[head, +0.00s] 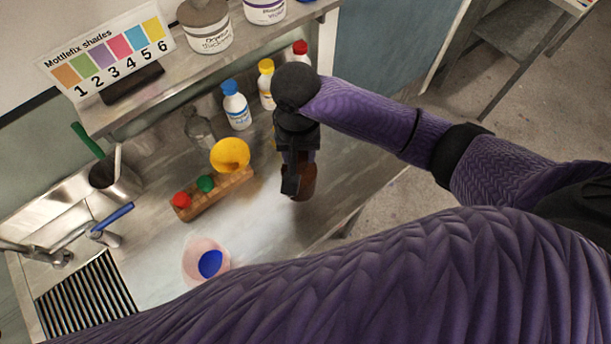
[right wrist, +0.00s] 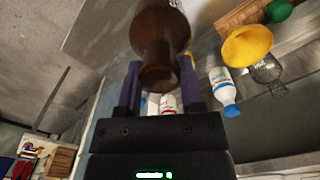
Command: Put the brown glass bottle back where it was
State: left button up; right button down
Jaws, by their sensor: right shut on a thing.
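The brown glass bottle (head: 303,187) is in my right gripper (head: 297,176), over the right part of the steel counter in the head view. The gripper's dark body covers much of the bottle there. In the right wrist view the bottle (right wrist: 158,35) sits between the two fingers of the right gripper (right wrist: 160,72), which are shut on it. I cannot tell for sure whether its base touches the counter. My left gripper is not in view.
The counter (head: 345,180) is clear right of the bottle. Behind stand a blue-capped bottle (head: 236,107), a yellow-capped bottle (head: 266,82) and a clear bottle (head: 199,131).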

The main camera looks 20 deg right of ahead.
notch_tip(320, 180, down, 9)
jog(key=shift+s+a+r+b, duration=0.1)
jog(key=shift+r+b, duration=0.1)
jog(key=shift+b, duration=0.75)
jog(key=shift+f, duration=0.15)
jog(key=shift+c, duration=1.1)
grip_release()
notch_tip(320, 180, up, 12)
jog(key=p, duration=0.3)
